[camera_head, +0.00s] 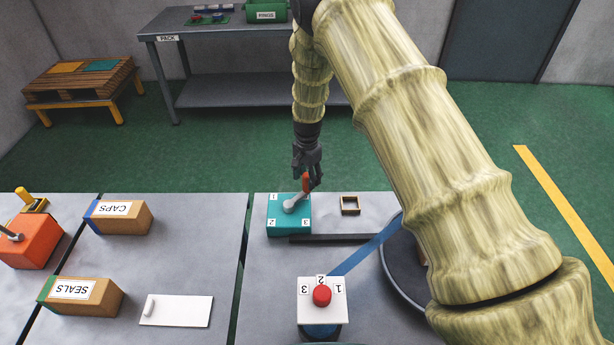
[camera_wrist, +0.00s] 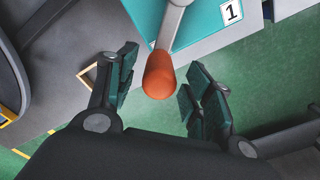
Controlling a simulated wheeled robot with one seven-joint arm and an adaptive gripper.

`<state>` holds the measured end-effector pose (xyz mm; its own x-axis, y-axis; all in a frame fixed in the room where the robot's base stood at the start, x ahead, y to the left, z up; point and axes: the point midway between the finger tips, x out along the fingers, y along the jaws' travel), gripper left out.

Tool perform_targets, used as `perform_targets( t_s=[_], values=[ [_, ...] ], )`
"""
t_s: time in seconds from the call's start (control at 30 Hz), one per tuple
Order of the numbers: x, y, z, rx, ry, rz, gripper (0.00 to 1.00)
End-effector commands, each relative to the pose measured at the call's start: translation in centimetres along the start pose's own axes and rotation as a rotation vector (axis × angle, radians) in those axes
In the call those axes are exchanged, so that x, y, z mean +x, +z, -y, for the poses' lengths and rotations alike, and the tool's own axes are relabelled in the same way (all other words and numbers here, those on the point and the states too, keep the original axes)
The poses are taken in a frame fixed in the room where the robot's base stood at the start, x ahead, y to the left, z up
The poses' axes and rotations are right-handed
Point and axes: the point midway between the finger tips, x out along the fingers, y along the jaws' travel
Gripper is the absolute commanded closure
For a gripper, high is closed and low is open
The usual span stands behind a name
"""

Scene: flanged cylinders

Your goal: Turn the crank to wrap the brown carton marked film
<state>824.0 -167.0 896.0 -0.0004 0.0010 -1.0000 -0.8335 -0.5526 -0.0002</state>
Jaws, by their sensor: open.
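A teal crank box (camera_head: 279,222) with numbered labels stands near the far edge of the right table. Its grey crank arm (camera_head: 294,204) ends in an orange handle (camera_head: 306,181). My gripper (camera_head: 310,182) points down over that handle. In the wrist view, the orange handle (camera_wrist: 160,77) stands between the spread fingers of my gripper (camera_wrist: 162,80), with gaps on both sides. A dark round turntable (camera_head: 397,276) is partly hidden behind my arm. I cannot read a film label; only a brown sliver shows beside my arm there.
A white box with a red knob (camera_head: 322,295) stands at the front, and a blue strip (camera_head: 365,248) runs toward the turntable. A small wooden frame (camera_head: 350,205) lies right of the crank box. Cartons marked CAPS (camera_head: 122,218) and SEALS (camera_head: 84,297) sit on the left table.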

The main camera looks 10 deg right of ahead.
Motion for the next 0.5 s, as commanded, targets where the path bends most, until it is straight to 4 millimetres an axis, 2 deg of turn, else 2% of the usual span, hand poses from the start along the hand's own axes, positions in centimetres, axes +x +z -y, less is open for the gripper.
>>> perform_targets(
  t_s=[0.2,0.5],
  values=[
    [1.12,-0.09,0.11,0.000,0.002,0.001,0.49],
    [1.22,-0.09,0.11,0.000,0.002,0.001,0.49]
  ],
)
